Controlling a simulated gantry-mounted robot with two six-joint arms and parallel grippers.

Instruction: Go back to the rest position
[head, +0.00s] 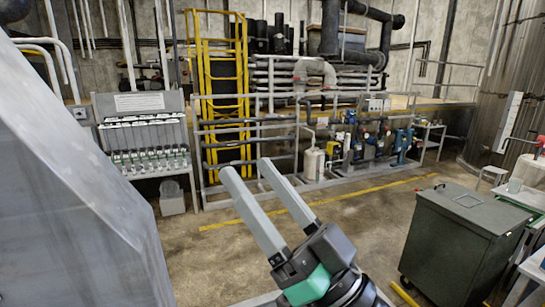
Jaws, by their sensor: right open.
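My right gripper (248,169) reaches up from the bottom middle of the head view. Its two long grey fingers are apart, with nothing between them. It is in the air above the concrete floor and touches nothing that I can see. My left gripper is not in view.
A large grey metal surface (65,190) fills the left side, close by. A dark green wheeled bin (455,240) stands at the right. Railings, a yellow ladder (222,90) and pumps stand at the back. The middle floor (350,225) is clear.

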